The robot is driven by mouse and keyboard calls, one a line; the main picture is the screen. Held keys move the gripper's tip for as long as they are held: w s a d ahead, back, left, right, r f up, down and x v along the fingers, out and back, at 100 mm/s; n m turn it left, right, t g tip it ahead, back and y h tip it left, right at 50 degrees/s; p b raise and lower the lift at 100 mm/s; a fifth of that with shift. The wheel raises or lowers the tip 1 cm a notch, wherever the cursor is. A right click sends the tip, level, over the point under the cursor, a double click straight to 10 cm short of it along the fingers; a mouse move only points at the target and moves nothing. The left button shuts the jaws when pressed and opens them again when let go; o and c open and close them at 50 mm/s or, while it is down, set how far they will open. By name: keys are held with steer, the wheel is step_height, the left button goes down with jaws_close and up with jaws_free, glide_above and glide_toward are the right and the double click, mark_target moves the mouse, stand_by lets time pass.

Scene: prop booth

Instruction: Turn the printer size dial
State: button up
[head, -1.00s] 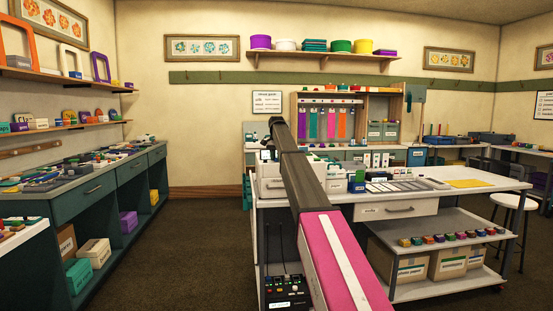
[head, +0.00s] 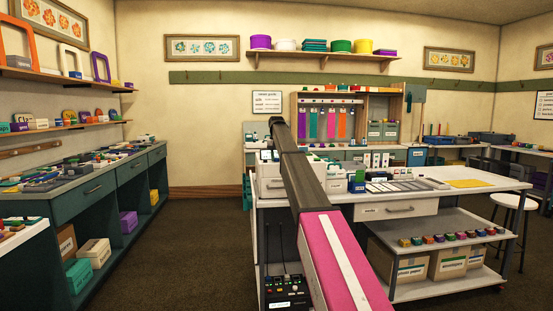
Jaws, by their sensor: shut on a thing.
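A black box (head: 287,291) with small knobs and a lit label on its front stands low at the bottom centre, left of my pink arm section. I cannot tell whether it is the printer, and I cannot make out a size dial on it. My arm rises from the bottom right across the white workbench (head: 440,178) to a dark end near the back wall. My gripper does not show; the arm itself may hide it. What it holds cannot be seen.
The workbench carries white boxes, a row of grey trays and a yellow sheet (head: 470,183). A lower shelf (head: 440,222) holds several coloured blocks above cardboard boxes. A green cabinet (head: 95,200) lines the left wall. A white stool (head: 507,201) stands at right. Floor between is clear.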

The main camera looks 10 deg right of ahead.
stand_by(0.4)
steer(key=o, duration=0.9)
steer(key=shift+r, duration=0.1)
